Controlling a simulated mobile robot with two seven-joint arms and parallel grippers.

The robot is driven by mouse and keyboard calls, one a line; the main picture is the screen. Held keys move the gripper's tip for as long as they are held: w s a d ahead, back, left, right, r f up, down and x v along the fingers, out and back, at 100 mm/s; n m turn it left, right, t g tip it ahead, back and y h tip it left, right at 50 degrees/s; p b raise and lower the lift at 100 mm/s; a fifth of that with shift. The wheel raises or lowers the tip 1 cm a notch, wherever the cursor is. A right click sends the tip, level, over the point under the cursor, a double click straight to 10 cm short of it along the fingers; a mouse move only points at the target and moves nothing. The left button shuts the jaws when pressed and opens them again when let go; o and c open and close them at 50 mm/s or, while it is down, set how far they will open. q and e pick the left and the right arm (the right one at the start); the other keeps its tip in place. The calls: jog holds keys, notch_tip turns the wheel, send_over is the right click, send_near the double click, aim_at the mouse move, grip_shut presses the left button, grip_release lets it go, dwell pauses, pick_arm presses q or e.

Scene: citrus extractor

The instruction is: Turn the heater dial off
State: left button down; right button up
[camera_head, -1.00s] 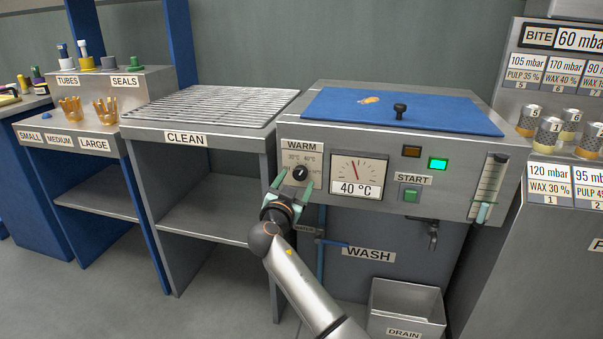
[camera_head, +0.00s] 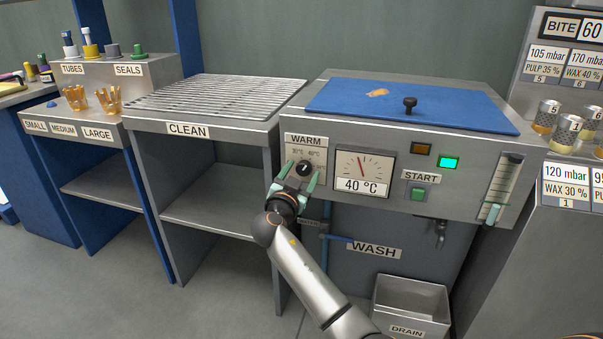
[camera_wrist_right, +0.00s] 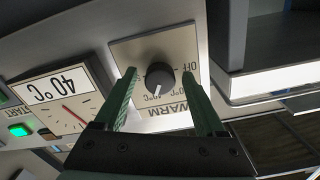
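The heater dial (camera_head: 304,168) is a black knob on the light WARM plate at the left of the wash machine's front panel. In the right wrist view the dial (camera_wrist_right: 159,77) sits between the far ends of my fingers, with OFF printed beside it. Its white mark points toward the temperature figures, not toward OFF. My right gripper (camera_head: 299,175) is open, its green fingers on either side of the dial; in the wrist view clear gaps show between the knob and both fingers (camera_wrist_right: 166,95). My left gripper is not in view.
The blue lid (camera_head: 340,98) is on top. The CLEAN rack (camera_head: 205,95) stands left. A DRAIN bin (camera_head: 400,301) is below.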

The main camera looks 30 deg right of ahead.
grip_shut()
dwell(0.3)
